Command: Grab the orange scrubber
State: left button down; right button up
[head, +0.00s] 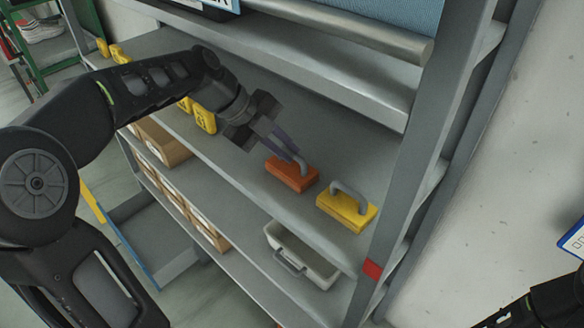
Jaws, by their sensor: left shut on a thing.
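The orange scrubber (291,174) is a block with a grey arched handle, on the grey shelf (240,172) in the middle of the head view. My left gripper (290,155) reaches in from the upper left, and its fingers are shut on the scrubber's handle. The fingers hide part of the handle. I cannot tell whether the scrubber's underside touches the shelf. Part of my right arm shows at the lower right corner, but its gripper is not visible.
A yellow scrubber (347,207) with a grey handle stands just right of the orange one. A grey bin (301,258) sits on the shelf below. Cardboard boxes (160,143) are at left. A shelf post (420,160) rises at right. Yellow items (204,118) stand farther left.

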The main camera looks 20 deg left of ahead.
dwell(0.5)
pick_arm(q)
jog(key=shift+r+b, duration=0.3)
jog(key=shift+r, duration=0.15)
jog(key=shift+s+a+r, duration=0.1)
jog(key=shift+a+r, duration=0.1)
jog(key=shift+a, duration=0.05)
jog(key=s+a+b, duration=0.1)
jog(key=s+a, duration=0.9)
jog(key=a, duration=0.4)
jog(key=shift+b, duration=0.35)
